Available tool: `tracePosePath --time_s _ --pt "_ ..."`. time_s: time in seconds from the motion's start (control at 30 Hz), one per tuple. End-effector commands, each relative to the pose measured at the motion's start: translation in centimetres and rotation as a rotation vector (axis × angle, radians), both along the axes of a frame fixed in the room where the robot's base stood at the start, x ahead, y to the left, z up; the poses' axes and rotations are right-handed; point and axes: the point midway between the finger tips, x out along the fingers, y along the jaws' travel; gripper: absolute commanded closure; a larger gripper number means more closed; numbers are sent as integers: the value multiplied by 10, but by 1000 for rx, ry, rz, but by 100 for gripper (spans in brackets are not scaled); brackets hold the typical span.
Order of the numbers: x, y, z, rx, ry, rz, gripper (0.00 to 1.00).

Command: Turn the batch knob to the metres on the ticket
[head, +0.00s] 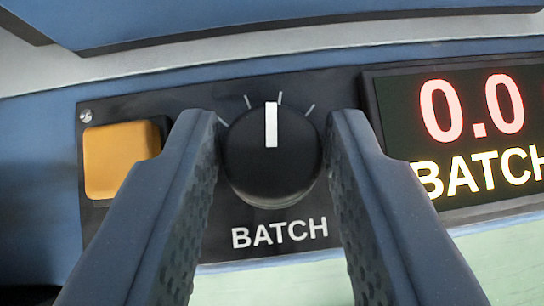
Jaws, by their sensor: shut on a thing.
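The black batch knob (255,160) sits in the middle of the head view on a dark panel, with the word BATCH under it. Its white pointer line points straight up, between white tick marks on the panel. My gripper (271,150) has one finger on each side of the knob and is shut on it. The fingers hide part of the panel to both sides. The display (455,150) at the right reads 0.0 above BATCH in lit characters, and its right end is cut off by the picture edge. No ticket is in view.
An orange square button (115,160) is left of the knob, close to my left finger. A screw (86,116) is at the panel's upper left corner. Blue machine housing (200,20) runs above the panel, and a pale green surface (270,285) shows below.

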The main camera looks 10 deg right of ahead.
Motion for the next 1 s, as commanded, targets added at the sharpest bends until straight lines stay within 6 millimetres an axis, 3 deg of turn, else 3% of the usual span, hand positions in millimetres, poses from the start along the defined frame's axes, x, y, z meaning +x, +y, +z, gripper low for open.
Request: tracePosePath --time_s 0.6,1.0 --pt "1 3 -2 2 7 -262 92" --pt "1 4 -3 1 8 -344 92"
